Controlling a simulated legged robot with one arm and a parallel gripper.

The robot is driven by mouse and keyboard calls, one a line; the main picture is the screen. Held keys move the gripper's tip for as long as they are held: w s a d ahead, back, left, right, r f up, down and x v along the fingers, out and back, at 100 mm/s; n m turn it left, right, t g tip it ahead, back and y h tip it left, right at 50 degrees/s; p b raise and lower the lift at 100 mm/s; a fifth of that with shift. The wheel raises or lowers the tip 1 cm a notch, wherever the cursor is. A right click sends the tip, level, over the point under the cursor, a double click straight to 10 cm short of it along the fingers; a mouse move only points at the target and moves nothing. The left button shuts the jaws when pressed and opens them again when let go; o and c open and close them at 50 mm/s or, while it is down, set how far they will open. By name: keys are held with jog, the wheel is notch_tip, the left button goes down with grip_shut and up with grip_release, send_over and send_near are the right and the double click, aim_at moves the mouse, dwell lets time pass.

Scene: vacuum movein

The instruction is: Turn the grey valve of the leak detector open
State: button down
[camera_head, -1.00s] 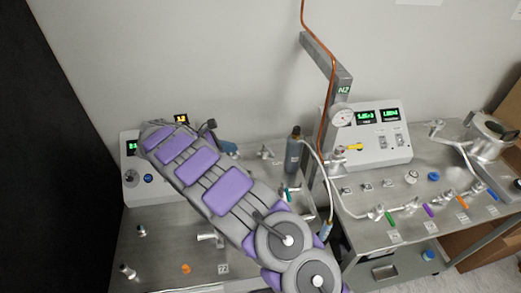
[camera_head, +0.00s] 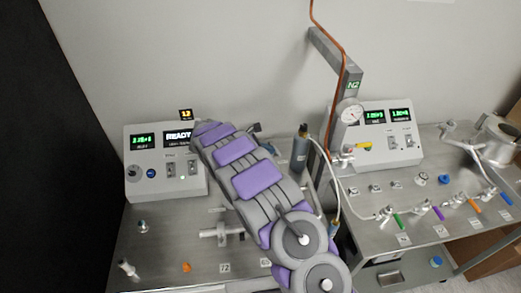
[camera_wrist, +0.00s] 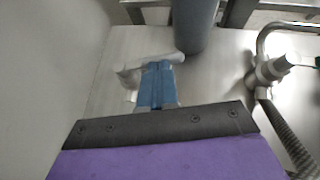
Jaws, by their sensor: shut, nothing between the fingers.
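The leak detector is most likely the grey console (camera_head: 165,160) at left in the head view, with a display reading READY. In the wrist view my gripper (camera_wrist: 157,75) shows as blue fingers, shut, beyond a dark bar and purple housing. A pale grey fitting (camera_wrist: 130,76) lies right at the fingertips, partly hidden behind them; it may be the grey valve, but blur leaves contact unclear. In the head view my arm hides the gripper and that spot. Another silver fitting (camera_head: 222,234) lies on the left bench, left of my arm.
A grey cylinder (camera_head: 301,150) stands close beyond the fingers; it also shows in the wrist view (camera_wrist: 195,22). A hose fitting (camera_wrist: 268,72) is at right. The right bench holds a second console (camera_head: 378,145) and several coloured valve handles. A post (camera_head: 340,85) rises between benches.

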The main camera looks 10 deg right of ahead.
jog(key=shift+d, duration=0.5)
jog(key=shift+a+n+t, duration=0.25)
jog(key=shift+n+t, duration=0.15)
